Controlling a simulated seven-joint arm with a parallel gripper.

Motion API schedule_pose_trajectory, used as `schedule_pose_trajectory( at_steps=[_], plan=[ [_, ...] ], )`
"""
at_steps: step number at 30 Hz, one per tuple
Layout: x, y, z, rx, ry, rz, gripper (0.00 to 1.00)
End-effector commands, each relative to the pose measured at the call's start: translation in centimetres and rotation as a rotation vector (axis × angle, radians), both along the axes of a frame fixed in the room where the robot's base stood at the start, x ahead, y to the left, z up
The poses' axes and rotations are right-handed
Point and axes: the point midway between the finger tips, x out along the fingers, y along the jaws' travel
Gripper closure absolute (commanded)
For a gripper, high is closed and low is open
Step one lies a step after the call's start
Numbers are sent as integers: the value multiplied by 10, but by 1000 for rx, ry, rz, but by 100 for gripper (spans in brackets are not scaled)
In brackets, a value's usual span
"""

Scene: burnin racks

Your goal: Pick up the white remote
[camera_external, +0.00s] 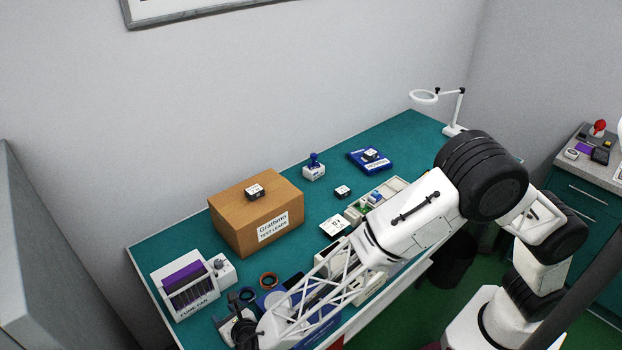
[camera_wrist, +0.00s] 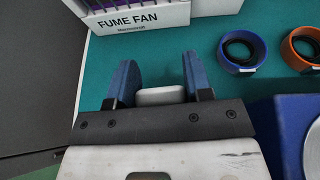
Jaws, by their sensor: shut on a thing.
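In the wrist view, the white remote (camera_wrist: 160,96) shows as a small rounded white block between the two blue fingers of my gripper (camera_wrist: 159,72). My gripper is shut on it, and only its end shows past the gripper's dark mount. Whether it touches the table is hard to tell. In the external view my arm reaches down to the front left of the green table, and I cannot make out the remote there.
The fume fan (camera_external: 190,285) stands just beyond my gripper. A blue ring (camera_wrist: 241,52) and an orange ring (camera_wrist: 303,48) lie to the right. A brown box (camera_external: 235,222) stands behind them. Bare green table shows between the fan and the blue ring.

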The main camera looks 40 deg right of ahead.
Motion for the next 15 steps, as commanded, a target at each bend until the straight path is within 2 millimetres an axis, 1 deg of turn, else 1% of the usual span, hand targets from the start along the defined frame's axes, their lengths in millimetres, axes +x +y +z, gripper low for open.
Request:
schedule_pose_trajectory(
  at_steps=[5, 8, 11, 15],
  plan=[
    [0, 0, 3, 1, 0, 0, 77],
    [0, 0, 9, 1, 0, 0, 77],
    [0, 0, 19, 1, -1, 0, 77],
    [0, 0, 39, 2, -2, 0, 77]
  ],
)
